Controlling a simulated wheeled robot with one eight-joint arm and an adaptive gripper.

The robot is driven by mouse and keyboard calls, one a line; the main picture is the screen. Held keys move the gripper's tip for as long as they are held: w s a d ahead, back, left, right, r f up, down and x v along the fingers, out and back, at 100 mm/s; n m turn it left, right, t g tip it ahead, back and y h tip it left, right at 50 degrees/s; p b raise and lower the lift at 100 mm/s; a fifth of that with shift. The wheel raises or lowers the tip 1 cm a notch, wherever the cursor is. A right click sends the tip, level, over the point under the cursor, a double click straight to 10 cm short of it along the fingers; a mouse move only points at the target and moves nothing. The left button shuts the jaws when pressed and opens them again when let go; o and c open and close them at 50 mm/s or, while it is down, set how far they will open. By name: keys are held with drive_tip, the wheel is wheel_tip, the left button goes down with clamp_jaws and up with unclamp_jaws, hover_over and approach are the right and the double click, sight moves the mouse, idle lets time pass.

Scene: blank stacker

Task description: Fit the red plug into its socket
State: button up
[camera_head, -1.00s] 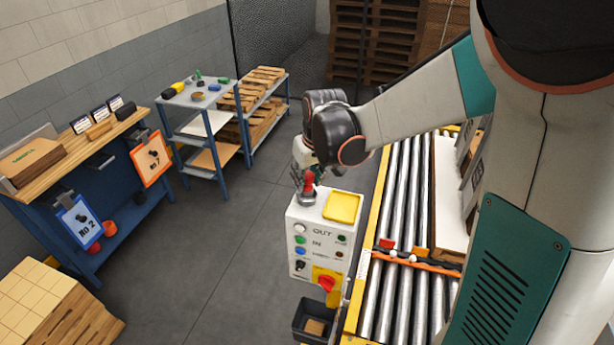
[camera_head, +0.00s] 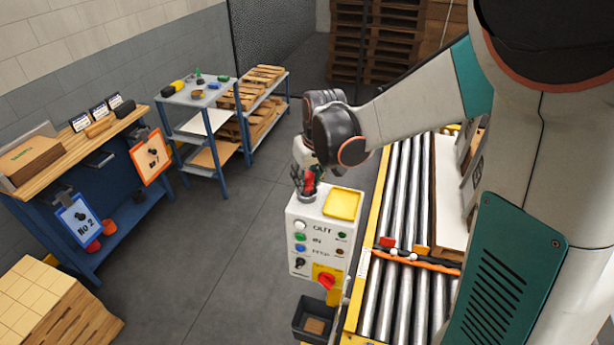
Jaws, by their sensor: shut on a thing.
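The red plug (camera_head: 310,182) is held in my gripper (camera_head: 304,187) over the top of the white control box. My gripper points down and is shut on the plug. A round grey socket (camera_head: 306,197) is on the box top, left of a yellow pad, directly below the gripper. The plug's lower end is right at the socket; whether it is inside or only touching is too small to tell.
The white control box (camera_head: 312,262) carries buttons and a red knob on its front. The yellow tray (camera_head: 342,204) lies beside the socket. A roller conveyor (camera_head: 397,225) runs close on the right. A black bin (camera_head: 314,318) hangs below. Open floor lies left.

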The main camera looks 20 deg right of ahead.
drive_tip(key=shift+f+b, duration=0.35)
drive_tip(key=shift+f, duration=0.1)
drive_tip(key=o, duration=1.2)
drive_tip(key=shift+c, duration=0.2)
drive_tip(key=a+v, duration=0.1)
drive_tip(key=v, duration=1)
drive_tip(key=s+f+m+t+b, duration=0.1)
drive_tip(key=s+f+t+b, duration=0.2)
drive_tip(key=s+f+b, duration=1.6)
wheel_tip(320, 180, down, 3)
drive_tip(key=b, duration=0.3)
drive_tip(key=shift+s+d+f+m+t+h, duration=0.2)
drive_tip(key=shift+s+m+t+h, duration=0.1)
drive_tip(key=shift+s+m+t, duration=0.1)
